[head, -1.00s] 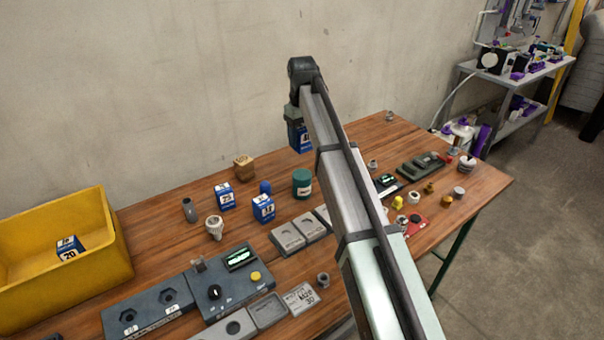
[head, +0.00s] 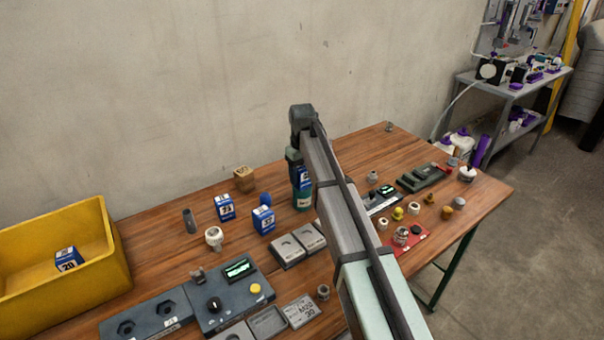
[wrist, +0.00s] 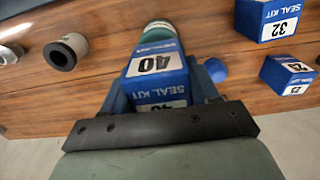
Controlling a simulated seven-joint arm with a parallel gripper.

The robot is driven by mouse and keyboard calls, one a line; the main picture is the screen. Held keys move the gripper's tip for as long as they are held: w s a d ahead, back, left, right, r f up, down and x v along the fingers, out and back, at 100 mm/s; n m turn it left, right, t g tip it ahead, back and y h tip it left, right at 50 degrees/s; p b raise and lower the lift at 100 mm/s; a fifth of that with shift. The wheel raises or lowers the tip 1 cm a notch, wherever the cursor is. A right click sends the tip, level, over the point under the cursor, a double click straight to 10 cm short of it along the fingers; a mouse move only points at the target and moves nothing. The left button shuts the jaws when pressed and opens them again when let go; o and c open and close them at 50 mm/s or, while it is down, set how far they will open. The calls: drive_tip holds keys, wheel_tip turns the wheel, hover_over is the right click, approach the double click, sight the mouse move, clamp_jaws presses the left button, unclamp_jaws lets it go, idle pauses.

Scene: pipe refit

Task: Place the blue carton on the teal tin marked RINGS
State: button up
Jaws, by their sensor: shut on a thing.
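The blue carton (wrist: 156,62), labelled SEAL KIT 40, is held between the fingers of my gripper (wrist: 158,85). In the head view the carton (head: 304,178) shows below my gripper (head: 298,168), partly hidden by my arm. The teal tin (head: 302,202) stands on the bench directly below the carton in that view. In the wrist view the tin (wrist: 157,29) shows beyond the carton and is largely covered by it. I cannot tell whether the carton touches the tin. The word RINGS is not readable.
Other blue cartons (head: 225,207) (head: 263,220) and a blue cap (head: 265,199) stand left of the tin. Grey trays (head: 288,250) lie in front. A yellow bin (head: 118,250) is at the left. Small fittings and a red mat (head: 420,240) lie right of my arm.

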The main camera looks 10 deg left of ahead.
sight(302, 166)
drive_tip(key=shift+f, duration=0.15)
drive_tip(key=o, duration=1.1)
wheel_tip(302, 166, up, 12)
drive_tip(key=shift+r, duration=0.2)
